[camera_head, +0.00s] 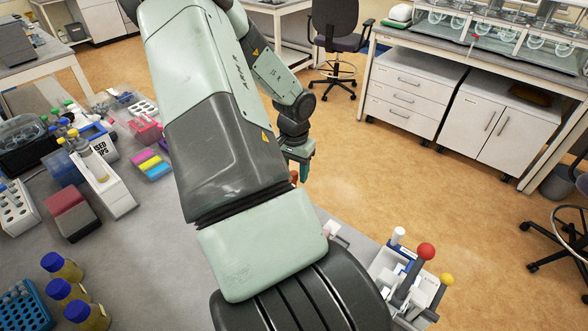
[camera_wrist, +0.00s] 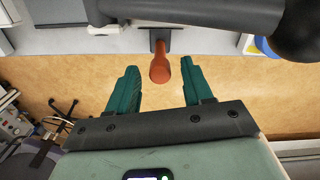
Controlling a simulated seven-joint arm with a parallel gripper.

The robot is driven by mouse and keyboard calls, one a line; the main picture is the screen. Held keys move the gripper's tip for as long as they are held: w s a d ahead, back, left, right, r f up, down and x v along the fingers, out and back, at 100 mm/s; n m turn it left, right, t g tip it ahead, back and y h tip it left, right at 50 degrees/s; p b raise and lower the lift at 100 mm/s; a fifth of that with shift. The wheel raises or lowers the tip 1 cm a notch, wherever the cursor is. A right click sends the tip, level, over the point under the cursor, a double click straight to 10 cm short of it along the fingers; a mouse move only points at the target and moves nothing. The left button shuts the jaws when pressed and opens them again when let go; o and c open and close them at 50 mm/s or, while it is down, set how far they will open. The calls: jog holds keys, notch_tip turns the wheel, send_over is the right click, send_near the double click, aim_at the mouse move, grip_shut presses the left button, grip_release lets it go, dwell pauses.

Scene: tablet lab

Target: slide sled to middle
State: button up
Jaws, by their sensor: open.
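My gripper (camera_wrist: 159,66) is open, with its two green fingers spread apart in the wrist view. An orange handle (camera_wrist: 160,70) on a dark stem shows between the fingertips, with a visible gap on both sides. I cannot tell its depth from the fingers, or whether it belongs to the sled. In the head view my gripper (camera_head: 299,152) is beyond the table's far edge, with a bit of orange (camera_head: 294,176) just below it. No sled can be clearly made out, and my arm hides much of the table.
A white device with a red-knobbed lever (camera_head: 426,251), a yellow knob (camera_head: 446,279) and a white knob (camera_head: 399,233) stands at the lower right. Bottles with blue caps (camera_head: 66,291), racks and a white tray (camera_head: 106,188) crowd the left. Open floor lies beyond the table.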

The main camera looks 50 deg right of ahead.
grip_shut()
dwell(0.3)
jog(key=s, duration=0.8)
jog(key=shift+s, duration=0.25)
grip_release()
jog(key=shift+r, duration=0.15)
notch_tip(320, 180, up, 11)
jog(key=shift+f, duration=0.2)
